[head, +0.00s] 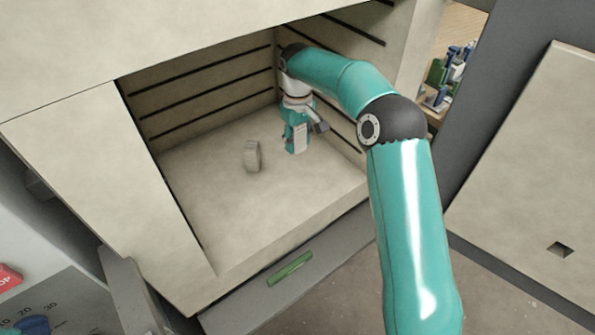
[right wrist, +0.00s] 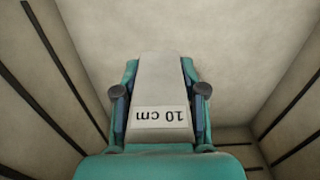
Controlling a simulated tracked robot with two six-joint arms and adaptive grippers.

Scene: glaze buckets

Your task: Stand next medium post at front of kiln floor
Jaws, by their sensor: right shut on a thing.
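My right gripper (head: 297,142) is inside the open kiln, toward the back right of the chamber. In the right wrist view, my right gripper (right wrist: 160,95) is shut on a pale post (right wrist: 160,80) labelled "10 cm", with a finger on each side. The gripper partly hides this post in the head view. Another pale post (head: 252,156) stands on the kiln floor (head: 210,190), left of the gripper and apart from it. Whether the held post touches the floor cannot be told. My left gripper is not in view.
Slotted kiln walls (head: 215,95) enclose the chamber at the left, back and right. The front and left of the floor are clear. A green strip (head: 289,268) is on the grey ledge below the opening. The kiln door (head: 530,170) stands open at right.

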